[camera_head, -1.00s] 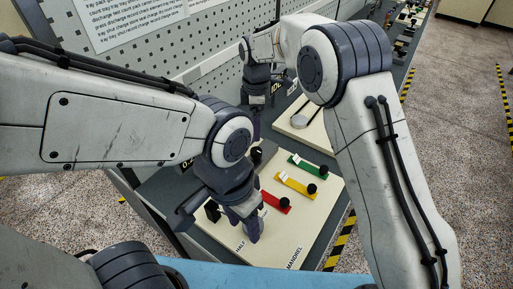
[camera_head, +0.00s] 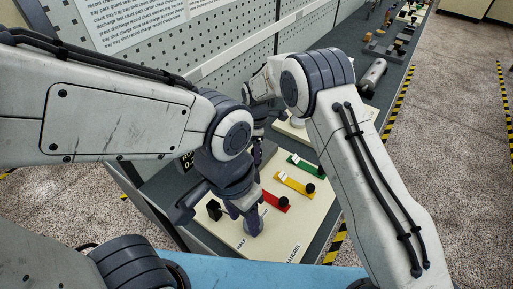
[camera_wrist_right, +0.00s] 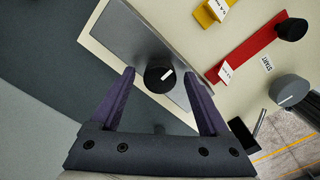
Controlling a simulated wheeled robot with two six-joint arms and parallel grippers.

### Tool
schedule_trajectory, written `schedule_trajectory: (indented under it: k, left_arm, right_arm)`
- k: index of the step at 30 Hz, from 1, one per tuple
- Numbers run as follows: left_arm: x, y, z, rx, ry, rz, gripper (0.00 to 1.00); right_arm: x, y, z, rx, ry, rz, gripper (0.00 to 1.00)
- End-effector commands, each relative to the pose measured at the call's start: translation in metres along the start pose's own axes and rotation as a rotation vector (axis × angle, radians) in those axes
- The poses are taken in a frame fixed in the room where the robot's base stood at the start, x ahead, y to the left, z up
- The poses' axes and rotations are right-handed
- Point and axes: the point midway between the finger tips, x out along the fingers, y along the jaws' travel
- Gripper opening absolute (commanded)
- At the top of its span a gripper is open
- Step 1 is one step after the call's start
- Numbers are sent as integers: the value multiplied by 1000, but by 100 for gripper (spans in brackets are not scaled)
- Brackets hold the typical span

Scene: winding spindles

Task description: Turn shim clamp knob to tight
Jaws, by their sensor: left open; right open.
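A round black knob (camera_wrist_right: 160,77) with a white pointer mark sits on a grey metal plate (camera_wrist_right: 128,40) in the right wrist view. My right gripper (camera_wrist_right: 162,73) is open, with one finger on each side of this knob; I cannot tell whether they touch it. In the head view my right gripper (camera_head: 257,150) is low over the far left of the cream board (camera_head: 312,222), and hides the knob. My left gripper (camera_head: 244,222) is open, pointing down near the board's front left. A grey knob (camera_wrist_right: 288,90) beside a START label shows at the right wrist view's right.
Red (camera_head: 274,201), yellow (camera_head: 294,184) and green (camera_head: 306,166) strips with black knobs lie on the board. A perforated panel (camera_head: 205,50) stands behind. A small black upright piece (camera_head: 214,209) is close to the left gripper.

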Motion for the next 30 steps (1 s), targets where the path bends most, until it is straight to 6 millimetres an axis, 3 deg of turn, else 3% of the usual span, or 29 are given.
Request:
schedule_trajectory:
  k: [2,8,9,20,30]
  left_arm:
    - [0,0,0,0,0,0,50]
    - [0,0,0,0,0,0,50]
    - [0,0,0,0,0,0,50]
    - [3,0,0,0,0,0,50]
    - [13,-1,1,1,0,0,50]
  right_arm:
    - [0,0,0,0,0,0,79]
    - [0,0,0,0,0,0,6]
    - [0,0,0,0,0,0,0]
    - [0,0,0,58,0,0,0]
    - [1,1,0,308,0,1,0]
